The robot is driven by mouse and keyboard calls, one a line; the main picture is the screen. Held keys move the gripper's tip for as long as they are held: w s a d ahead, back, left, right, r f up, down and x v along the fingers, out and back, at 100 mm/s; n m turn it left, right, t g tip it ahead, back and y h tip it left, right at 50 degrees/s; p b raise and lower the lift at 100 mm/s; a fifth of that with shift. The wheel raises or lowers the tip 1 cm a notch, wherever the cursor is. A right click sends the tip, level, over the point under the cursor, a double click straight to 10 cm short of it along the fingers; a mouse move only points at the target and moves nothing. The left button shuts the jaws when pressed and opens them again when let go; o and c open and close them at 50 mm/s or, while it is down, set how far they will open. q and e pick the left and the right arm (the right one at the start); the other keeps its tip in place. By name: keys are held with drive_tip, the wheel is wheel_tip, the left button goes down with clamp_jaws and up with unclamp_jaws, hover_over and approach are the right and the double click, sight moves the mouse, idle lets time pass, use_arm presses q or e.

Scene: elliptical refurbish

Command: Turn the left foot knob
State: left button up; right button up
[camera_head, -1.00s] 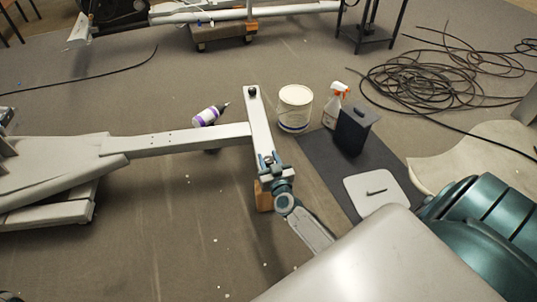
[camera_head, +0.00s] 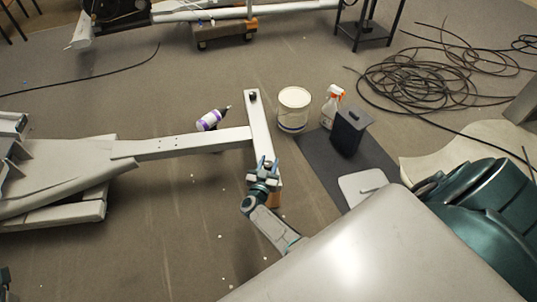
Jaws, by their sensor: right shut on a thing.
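The elliptical's pale grey frame has a long beam (camera_head: 185,145) that meets a crossbar (camera_head: 260,125) in the middle of the view. A black foot knob (camera_head: 252,97) sits at the crossbar's far end. My right gripper (camera_head: 266,162) is over the crossbar's near end, its two fingers pointing away from me. It is shut on the foot knob there, which the fingers and wrist mostly hide. I cannot tell from this view which end counts as left. My left gripper cannot be made out.
A wooden block (camera_head: 275,199) is under the near end. Coiled cable (camera_head: 430,85) lies at the right.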

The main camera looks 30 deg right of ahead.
drive_tip(key=shift+d+m+g+h+b, duration=0.1)
drive_tip(key=shift+m+g+h+b, duration=0.4)
drive_tip(key=shift+m+g+h, duration=1.3)
drive_tip(key=shift+g+y, duration=0.3)
drive_tip(key=shift+g, duration=0.3)
drive_tip(key=o, duration=0.9)
drive_tip(key=shift+o, duration=0.2)
drive_tip(key=p+v, duration=0.1)
drive_tip(key=v, duration=1)
